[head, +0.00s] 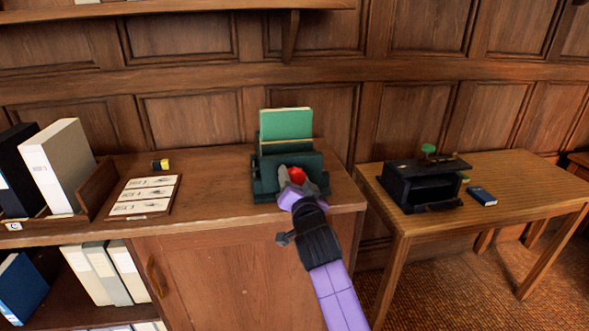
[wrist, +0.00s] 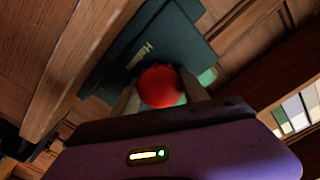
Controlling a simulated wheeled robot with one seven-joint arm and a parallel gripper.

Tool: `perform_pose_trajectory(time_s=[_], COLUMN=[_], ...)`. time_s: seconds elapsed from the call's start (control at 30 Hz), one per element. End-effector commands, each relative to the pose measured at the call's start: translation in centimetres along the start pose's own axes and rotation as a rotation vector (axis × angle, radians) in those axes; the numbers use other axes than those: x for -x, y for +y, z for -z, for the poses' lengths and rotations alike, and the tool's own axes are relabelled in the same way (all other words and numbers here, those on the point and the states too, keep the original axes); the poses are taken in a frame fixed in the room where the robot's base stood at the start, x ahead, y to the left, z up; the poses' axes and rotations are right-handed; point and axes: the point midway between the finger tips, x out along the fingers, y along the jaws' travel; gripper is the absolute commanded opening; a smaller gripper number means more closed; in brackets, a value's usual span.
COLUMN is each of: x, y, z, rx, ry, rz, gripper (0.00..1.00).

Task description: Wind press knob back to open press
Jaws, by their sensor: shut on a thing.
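The press (head: 262,187) is a dark green device on the wooden cabinet top, with a green book or board standing upright at its back. Its red knob (head: 297,175) is on the front side. My gripper (head: 292,178) reaches in from the front and is shut on the red knob. In the wrist view the round red knob (wrist: 160,87) sits between the two fingertips (wrist: 162,95). The dark green press body (wrist: 150,50) with pale lettering lies behind it. The fingers hide the knob's sides, and the inside of the press is not visible.
A card tray (head: 145,196) and a small yellow and black item (head: 160,165) lie on the cabinet top (head: 215,180) to the left, near upright binders (head: 58,165). A separate table (head: 520,190) at right holds a black press-like device (head: 420,185) and a small blue book (head: 481,196).

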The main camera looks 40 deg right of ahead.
Motion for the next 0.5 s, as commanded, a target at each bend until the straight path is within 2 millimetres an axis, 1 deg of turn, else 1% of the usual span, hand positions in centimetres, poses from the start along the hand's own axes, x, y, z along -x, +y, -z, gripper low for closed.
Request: perform_pose_trajectory(time_s=[0.03, 0.37, 0.5], x=[0.01, 0.00, 0.01], y=[-0.18, -0.22, -0.22], z=[0.42, 0.43, 0.42], rx=[0.074, 0.618, 0.864], ry=[-0.002, -0.004, -0.004], rz=[-0.003, -0.002, -0.001], gripper=[0.13, 0.13, 0.13])
